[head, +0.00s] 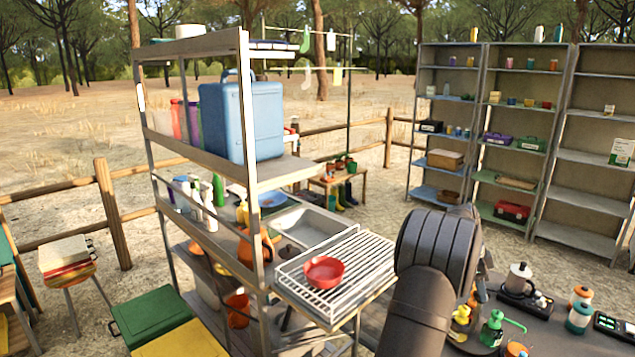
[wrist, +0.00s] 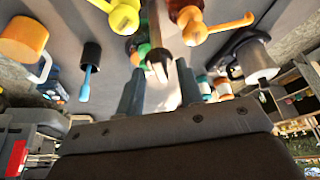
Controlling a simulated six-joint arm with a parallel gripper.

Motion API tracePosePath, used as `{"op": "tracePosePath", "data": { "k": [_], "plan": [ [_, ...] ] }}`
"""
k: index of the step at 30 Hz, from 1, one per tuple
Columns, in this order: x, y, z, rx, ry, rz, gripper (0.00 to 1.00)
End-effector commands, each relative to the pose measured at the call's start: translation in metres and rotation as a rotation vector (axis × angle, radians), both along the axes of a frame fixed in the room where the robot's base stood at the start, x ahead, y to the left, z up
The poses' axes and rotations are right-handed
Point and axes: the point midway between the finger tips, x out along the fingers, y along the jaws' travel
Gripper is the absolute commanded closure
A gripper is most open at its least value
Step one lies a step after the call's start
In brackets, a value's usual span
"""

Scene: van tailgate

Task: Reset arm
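My arm (head: 440,245) rises in the lower middle of the head view, bent over the dark worktop. In the head view the arm hides my gripper. In the wrist view my gripper (wrist: 159,92) shows two grey fingers standing apart, with no object seen held between them. A dark item with a pale tip (wrist: 157,70) shows in the gap beyond the fingers; I cannot tell its distance. A yellow bottle (wrist: 124,15) and an orange bottle (wrist: 190,22) stand past the fingertips.
The worktop holds a green spray bottle (head: 493,330), a metal pot (head: 520,278) and orange-and-teal bottles (head: 579,315). Left of my arm, a red bowl (head: 324,272) sits on a wire rack (head: 365,262) beside a tall shelf (head: 250,150). Open ground lies behind.

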Motion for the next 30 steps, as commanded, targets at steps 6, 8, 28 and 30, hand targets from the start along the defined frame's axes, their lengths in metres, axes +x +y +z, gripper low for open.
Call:
{"op": "tracePosePath", "data": {
  "k": [6,8,28,30],
  "plan": [
    [0.001,0.002,0.004,0.000,-0.001,-0.002,0.66],
    [0.002,0.004,0.009,-0.001,-0.002,-0.005,0.66],
    [0.015,0.051,0.128,-0.002,-0.003,-0.005,0.66],
    [0.017,0.056,0.140,-0.002,-0.003,-0.005,0.66]
  ]
}}
